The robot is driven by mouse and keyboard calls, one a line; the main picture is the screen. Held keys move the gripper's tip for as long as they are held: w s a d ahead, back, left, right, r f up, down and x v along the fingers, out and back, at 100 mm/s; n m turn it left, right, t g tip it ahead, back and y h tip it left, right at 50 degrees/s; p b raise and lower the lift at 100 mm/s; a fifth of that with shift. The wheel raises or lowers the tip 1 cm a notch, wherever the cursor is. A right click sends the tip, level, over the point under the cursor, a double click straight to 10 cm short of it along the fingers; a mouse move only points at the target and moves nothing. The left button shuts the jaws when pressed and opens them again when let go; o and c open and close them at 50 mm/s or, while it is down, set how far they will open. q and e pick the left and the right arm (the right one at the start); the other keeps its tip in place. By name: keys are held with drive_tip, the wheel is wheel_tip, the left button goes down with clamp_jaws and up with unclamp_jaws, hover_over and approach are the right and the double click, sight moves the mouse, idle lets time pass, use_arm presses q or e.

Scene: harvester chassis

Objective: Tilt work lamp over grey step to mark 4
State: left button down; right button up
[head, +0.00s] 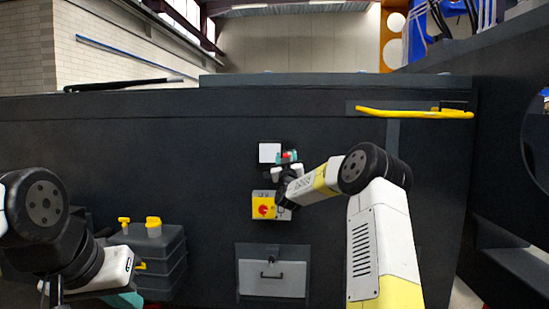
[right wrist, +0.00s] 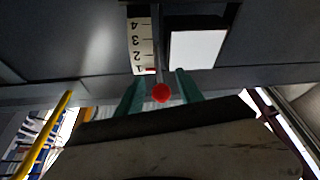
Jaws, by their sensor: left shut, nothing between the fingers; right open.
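A rod with a red ball knob (right wrist: 161,93) shows in the right wrist view, beside a pale scale (right wrist: 140,45) numbered 1 to 4. The scale appears upside down; a small red mark sits near 1. A white panel (right wrist: 197,48) is beside the rod. In the head view this white panel (head: 269,152) is on the dark chassis wall. My right gripper (right wrist: 160,80) is open, its green fingers on either side of the knob with gaps visible. My left gripper (head: 125,298) is shut and empty at the lower left, partly cut off. I cannot identify the lamp or grey step for certain.
A yellow box with a red knob (head: 264,206) sits just below my right gripper. A grey hatch (head: 272,278) is lower down. A dark ribbed tank (head: 165,262) with yellow caps stands near my left arm. A yellow handle bar (head: 415,113) runs along the upper right wall.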

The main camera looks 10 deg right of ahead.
drive_tip(key=shift+w, duration=0.2)
drive_tip(key=shift+c, duration=0.2)
clamp_jaws()
idle(1.2)
